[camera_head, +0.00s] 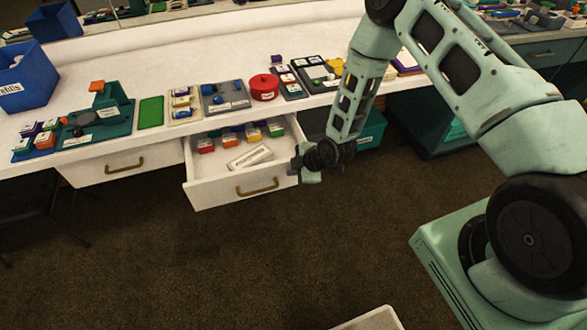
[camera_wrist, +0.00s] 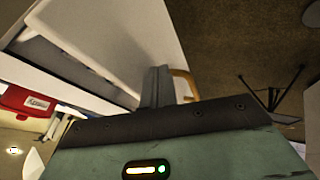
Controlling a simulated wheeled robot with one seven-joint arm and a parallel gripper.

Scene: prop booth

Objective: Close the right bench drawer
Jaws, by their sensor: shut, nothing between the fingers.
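The right bench drawer (camera_head: 217,193) is white and stands pulled out from under the bench in the head view. It holds several small coloured boxes along its back and a pale labelled block (camera_head: 250,157). Its brass handle (camera_head: 258,187) is on the front panel. My gripper (camera_head: 308,176) is shut and empty at the drawer's front right corner; I cannot tell whether it touches. In the wrist view the shut fingers (camera_wrist: 157,85) are close to the white drawer (camera_wrist: 145,30), with part of the handle (camera_wrist: 186,84) behind them.
The left drawer (camera_head: 105,170) is shut. The white bench top (camera_head: 215,45) carries coloured blocks, trays and a red round tin (camera_head: 264,87). A teal bin (camera_head: 370,130) stands under the bench to the right. The carpet (camera_head: 220,260) in front is clear.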

